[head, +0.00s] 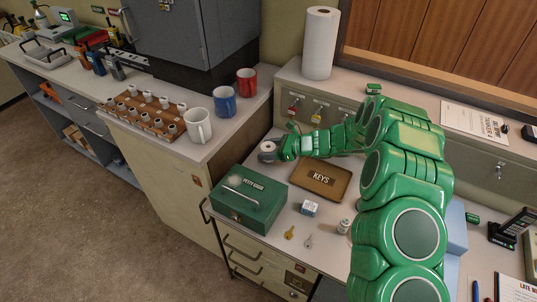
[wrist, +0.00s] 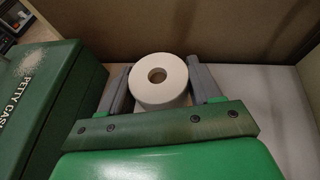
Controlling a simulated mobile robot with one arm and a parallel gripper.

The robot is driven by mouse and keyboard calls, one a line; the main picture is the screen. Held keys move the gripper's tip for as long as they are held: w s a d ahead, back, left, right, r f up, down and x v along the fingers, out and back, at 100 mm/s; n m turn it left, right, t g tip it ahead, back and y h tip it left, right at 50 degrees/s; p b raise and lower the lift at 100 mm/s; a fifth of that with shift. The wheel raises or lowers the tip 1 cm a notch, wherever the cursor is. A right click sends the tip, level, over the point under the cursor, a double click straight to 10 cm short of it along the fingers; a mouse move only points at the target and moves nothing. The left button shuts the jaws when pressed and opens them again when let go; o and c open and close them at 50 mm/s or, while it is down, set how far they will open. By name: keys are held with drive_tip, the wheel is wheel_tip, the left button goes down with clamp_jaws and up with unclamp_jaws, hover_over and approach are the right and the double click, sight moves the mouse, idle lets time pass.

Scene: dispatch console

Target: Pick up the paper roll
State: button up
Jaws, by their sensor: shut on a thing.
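The paper roll (wrist: 172,90) is small and white with a brown core hole. In the wrist view it sits upright between the two grey fingers of my gripper (wrist: 160,78), which is shut on it. In the head view my gripper (head: 277,150) is at the left rear of the desk, with the roll (head: 268,145) at its tip. Whether the roll's underside touches the desk is hidden.
A green petty cash box (head: 249,199) stands just in front of the roll; it fills the left of the wrist view (wrist: 45,95). A brown KEYS case (head: 321,179) lies to the right. A counter with mugs (head: 198,125) rises on the left. A tall paper towel roll (head: 320,43) stands on the back ledge.

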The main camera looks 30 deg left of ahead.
drive_tip(key=s+d+r, duration=0.9)
drive_tip(key=s+r, duration=0.1)
drive_tip(key=shift+s, duration=0.25)
